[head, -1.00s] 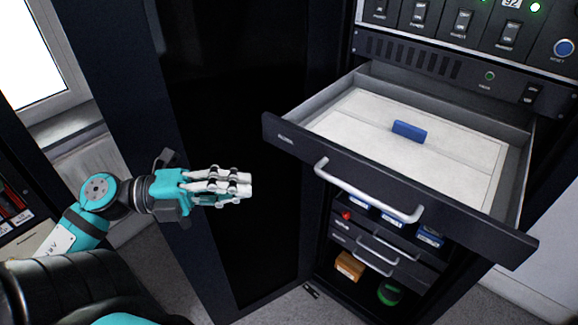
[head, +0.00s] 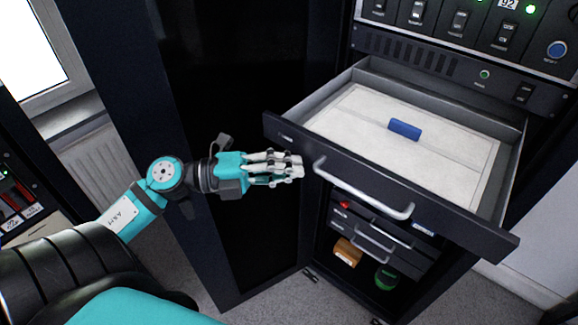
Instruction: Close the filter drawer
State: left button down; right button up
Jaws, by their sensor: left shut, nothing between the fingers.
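The filter drawer (head: 350,188) is pulled out of the dark cabinet, its front panel facing me. A silver bar handle (head: 362,190) runs along that front. Inside lies a pale filter panel (head: 385,155) with a blue block (head: 405,129) on it. My left gripper (head: 298,166) is shut and empty. In the picture its fingertips are just left of the handle's left end, by the drawer front; I cannot tell whether they touch it. My right gripper is not in view.
A control panel with switches (head: 460,25) is above the drawer. Below are smaller drawers (head: 385,240), an orange box (head: 347,252) and a green roll (head: 386,278). An open dark cabinet door (head: 235,80) stands behind my left arm. A radiator (head: 95,165) is at the left.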

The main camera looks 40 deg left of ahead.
aim_at(351, 113)
pick_arm(q)
jog(key=w, duration=0.7)
jog(key=w+d, duration=0.1)
jog(key=w, duration=1.3)
jog(key=shift+d+b, duration=0.3)
jog(key=shift+b, duration=0.05)
jog(key=shift+w, duration=0.5)
jog(key=shift+r, duration=0.1)
